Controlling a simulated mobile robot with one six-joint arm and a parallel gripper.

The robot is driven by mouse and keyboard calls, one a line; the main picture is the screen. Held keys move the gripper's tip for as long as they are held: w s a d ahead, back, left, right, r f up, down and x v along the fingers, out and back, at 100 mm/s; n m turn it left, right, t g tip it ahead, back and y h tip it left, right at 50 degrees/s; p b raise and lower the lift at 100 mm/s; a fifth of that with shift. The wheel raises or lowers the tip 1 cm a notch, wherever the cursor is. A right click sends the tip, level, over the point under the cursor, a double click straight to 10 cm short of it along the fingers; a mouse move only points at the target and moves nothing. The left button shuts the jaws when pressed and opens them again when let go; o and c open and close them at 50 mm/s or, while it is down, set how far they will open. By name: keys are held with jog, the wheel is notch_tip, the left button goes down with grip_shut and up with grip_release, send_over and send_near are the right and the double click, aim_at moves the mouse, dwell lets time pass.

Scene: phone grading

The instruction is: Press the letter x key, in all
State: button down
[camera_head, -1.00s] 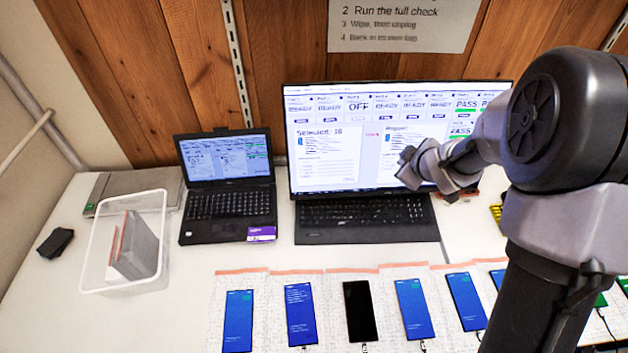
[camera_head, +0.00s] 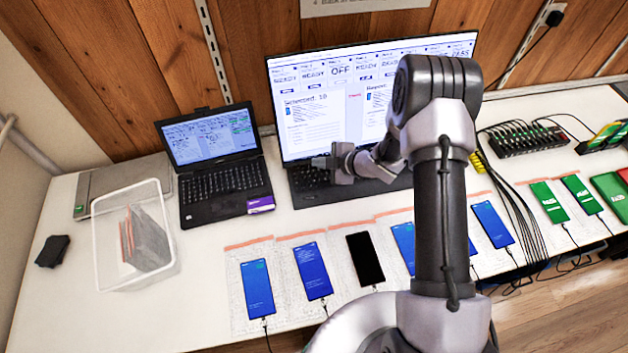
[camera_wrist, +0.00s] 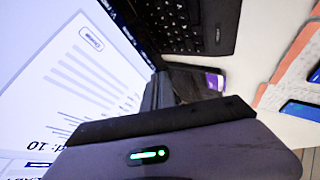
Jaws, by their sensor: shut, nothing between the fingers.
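The black keyboard (camera_head: 325,196) lies in front of the large monitor (camera_head: 300,115). The black laptop (camera_head: 215,145) stands open to its left, with its own keyboard (camera_head: 226,180); part of that keyboard also shows in the wrist view (camera_wrist: 172,20). The x key cannot be picked out on either keyboard. My gripper (camera_head: 318,162) is shut and empty, over the left end of the black keyboard and just in front of the monitor. Whether it touches a key cannot be told. In the wrist view its dark fingers (camera_wrist: 160,92) point toward the gap between monitor and laptop.
Several phones, such as a blue one (camera_head: 257,289) and a dark one (camera_head: 365,258), lie in a row on pale mats along the front. A clear bin (camera_head: 172,240) stands at the left. A black hub (camera_head: 515,140) with cables is at the right.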

jog(key=shift+f, duration=0.15)
jog(key=b, duration=0.7)
send_near(311, 178)
jog(key=x, duration=0.3)
jog(key=r+x, duration=0.1)
jog(key=x, duration=0.1)
jog(key=shift+w+a, duration=0.15)
jog(key=shift+a, duration=0.2)
dwell(0.8)
jog(key=shift+f, duration=0.4)
jog(key=shift+w+f+b, duration=0.1)
jog(key=shift+f+b, duration=0.3)
jog(key=shift+b, duration=0.2)
jog(key=shift+r, duration=0.15)
dwell(0.3)
jog(key=shift+r+p, duration=0.55)
jog(key=shift+r, duration=0.15)
